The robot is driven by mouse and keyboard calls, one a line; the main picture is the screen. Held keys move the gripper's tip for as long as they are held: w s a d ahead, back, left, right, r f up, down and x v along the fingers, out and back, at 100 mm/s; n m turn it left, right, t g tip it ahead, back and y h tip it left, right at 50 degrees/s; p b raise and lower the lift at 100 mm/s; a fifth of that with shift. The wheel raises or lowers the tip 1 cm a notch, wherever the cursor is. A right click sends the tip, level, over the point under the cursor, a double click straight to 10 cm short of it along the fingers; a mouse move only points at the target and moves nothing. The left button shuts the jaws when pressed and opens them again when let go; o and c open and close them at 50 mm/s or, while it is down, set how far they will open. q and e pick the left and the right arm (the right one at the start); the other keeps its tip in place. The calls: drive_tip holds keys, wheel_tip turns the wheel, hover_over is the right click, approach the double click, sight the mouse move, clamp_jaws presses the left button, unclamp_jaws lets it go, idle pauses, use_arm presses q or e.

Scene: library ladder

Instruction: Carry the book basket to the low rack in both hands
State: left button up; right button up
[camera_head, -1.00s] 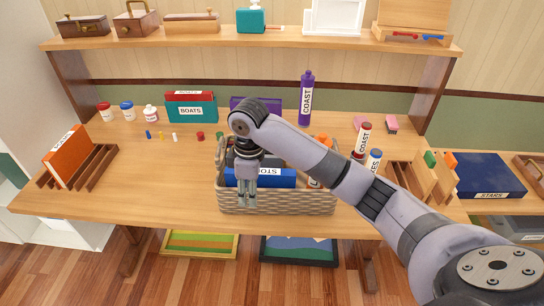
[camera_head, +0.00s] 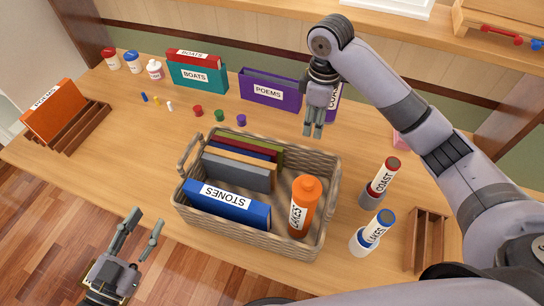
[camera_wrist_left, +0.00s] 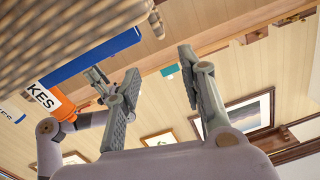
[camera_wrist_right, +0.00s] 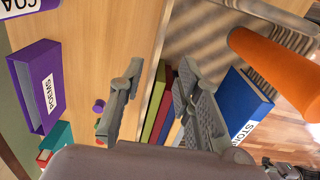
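The woven book basket (camera_head: 255,240) stands on the table near its front edge. It holds several upright books, a blue STONES book (camera_head: 228,204) and an orange bottle (camera_head: 304,205). A loop handle (camera_head: 190,150) shows at its left end. My left gripper (camera_head: 148,216) is open and empty, in front of the table edge, left of the basket and apart from it. The basket's weave shows close in the left wrist view (camera_wrist_left: 60,35). My right gripper (camera_head: 313,132) points down beyond the basket's far right corner. Its fingers are apart and empty in the right wrist view (camera_wrist_right: 160,62). I cannot identify the low rack.
A COAST tube (camera_head: 380,182) and a blue-capped tube (camera_head: 371,232) stand right of the basket, beside a small wooden rack (camera_head: 428,240). An orange book stands in a left rack (camera_head: 55,110).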

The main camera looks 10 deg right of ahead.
sight(181, 160)
drive_tip(key=shift+r, duration=0.1)
use_arm(q)
drive_tip(key=shift+w, duration=0.1)
use_arm(e)
drive_tip(key=shift+a, duration=0.1)
